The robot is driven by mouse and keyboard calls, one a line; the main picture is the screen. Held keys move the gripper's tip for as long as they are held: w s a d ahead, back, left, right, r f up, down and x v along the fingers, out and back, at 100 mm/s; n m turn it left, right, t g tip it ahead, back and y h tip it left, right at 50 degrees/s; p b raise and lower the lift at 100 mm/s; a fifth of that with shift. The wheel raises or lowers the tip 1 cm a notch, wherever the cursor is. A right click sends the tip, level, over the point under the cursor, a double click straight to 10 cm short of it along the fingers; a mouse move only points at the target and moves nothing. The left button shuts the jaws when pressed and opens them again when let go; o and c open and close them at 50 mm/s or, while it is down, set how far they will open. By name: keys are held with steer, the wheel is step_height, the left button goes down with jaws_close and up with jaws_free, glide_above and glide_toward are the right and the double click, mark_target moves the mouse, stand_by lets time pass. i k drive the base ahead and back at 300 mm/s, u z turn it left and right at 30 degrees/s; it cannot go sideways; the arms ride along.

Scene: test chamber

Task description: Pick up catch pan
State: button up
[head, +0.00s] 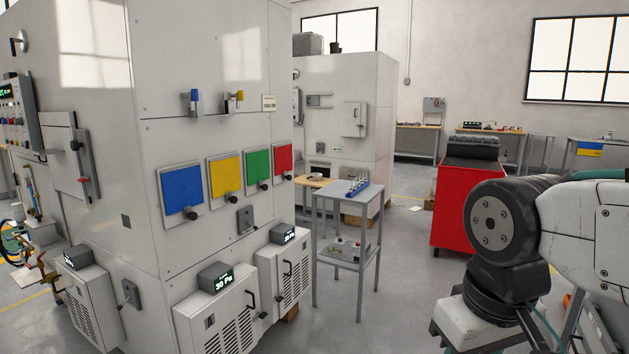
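I cannot make out a catch pan for certain in the head view. A small grey two-tier stand (328,200) is in the middle, with several small blue-topped items (356,188) on its top. Its lower shelf holds small items too small to identify. Behind the stand, at its left, is a tan surface (313,183) with a small pale object on it, partly hidden. My arm's links fill the right side of the view, but my gripper is outside the frame.
A large white cabinet (215,130) with blue, yellow, green and red panels stands at left. Low vented units (215,315) jut from its base. A red tool cabinet (455,200) is right of centre. Workbenches (418,128) line the back wall. Grey floor (400,270) between stand and red cabinet is clear.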

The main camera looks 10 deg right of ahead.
mark_target(313, 177)
steer(key=z, duration=0.15)
steer(key=i, duration=0.6)
steer(key=z, duration=0.65)
steer(key=i, duration=2.05)
steer(key=z, duration=0.45)
steer(key=i, duration=4)
steer(key=u, duration=1.2)
steer(key=i, duration=1.9)
steer(key=u, duration=0.8)
steer(key=i, duration=0.35)
steer(key=u, duration=0.2)
